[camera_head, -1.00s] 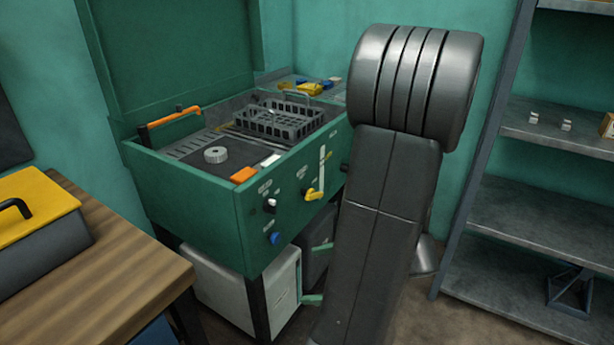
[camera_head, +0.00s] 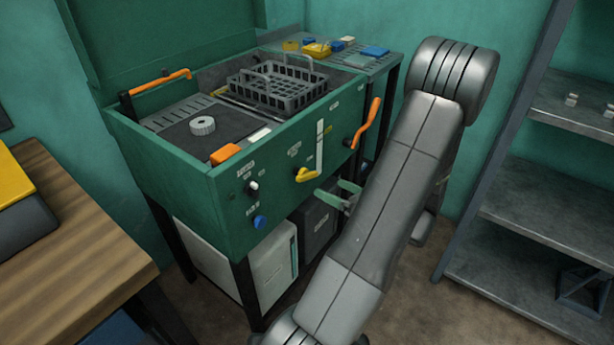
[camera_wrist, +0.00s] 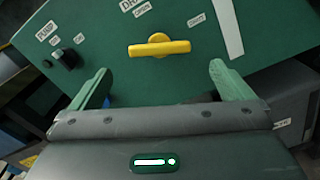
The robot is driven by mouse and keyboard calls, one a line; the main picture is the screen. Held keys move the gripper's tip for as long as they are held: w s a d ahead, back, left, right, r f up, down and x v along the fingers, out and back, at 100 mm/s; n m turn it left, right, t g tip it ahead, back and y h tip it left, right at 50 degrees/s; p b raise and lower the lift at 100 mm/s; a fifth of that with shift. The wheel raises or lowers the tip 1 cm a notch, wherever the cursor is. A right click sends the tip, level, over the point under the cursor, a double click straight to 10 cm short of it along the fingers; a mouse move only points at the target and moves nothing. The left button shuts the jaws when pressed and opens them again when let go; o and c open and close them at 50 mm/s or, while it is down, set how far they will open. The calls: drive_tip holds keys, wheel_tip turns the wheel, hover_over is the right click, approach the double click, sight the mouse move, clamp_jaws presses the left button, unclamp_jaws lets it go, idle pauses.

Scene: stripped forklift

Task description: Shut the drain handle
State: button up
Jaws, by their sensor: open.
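The drain handle (camera_head: 306,174) is a yellow lever on the front panel of a green parts washer. In the wrist view the yellow handle (camera_wrist: 160,47) lies nearly horizontal, under a label that seems to read DRAIN, with smaller labels below and to its right. My gripper (camera_head: 331,188) has pale green fingers and is just below and right of the handle in the head view. In the wrist view my gripper (camera_wrist: 160,70) is open and empty. Its fingers stand wide on either side of the handle, which shows ahead between them, apart from both.
A black knob (camera_head: 253,187) and a blue knob (camera_head: 259,222) sit left on the panel. An orange lever (camera_head: 366,124) sticks out at its right end. White and dark boxes stand beneath the washer. A wooden bench (camera_head: 85,230) is at left, metal shelves (camera_head: 540,185) at right.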

sight(310, 178)
drive_tip(key=x, duration=0.9)
drive_tip(key=shift+a+b, duration=0.1)
drive_tip(key=shift+b, duration=0.2)
drive_tip(key=c, duration=0.9)
drive_tip(key=shift+o, duration=0.2)
drive_tip(key=n+b, duration=0.2)
drive_tip(key=shift+f+n, duration=0.2)
drive_tip(key=shift+n, duration=0.1)
drive_tip(key=shift+r+n+b, duration=0.2)
drive_tip(key=shift+n+b, duration=0.35)
drive_tip(key=shift+n, duration=0.65)
drive_tip(key=o, duration=0.9)
drive_tip(key=shift+c, duration=0.2)
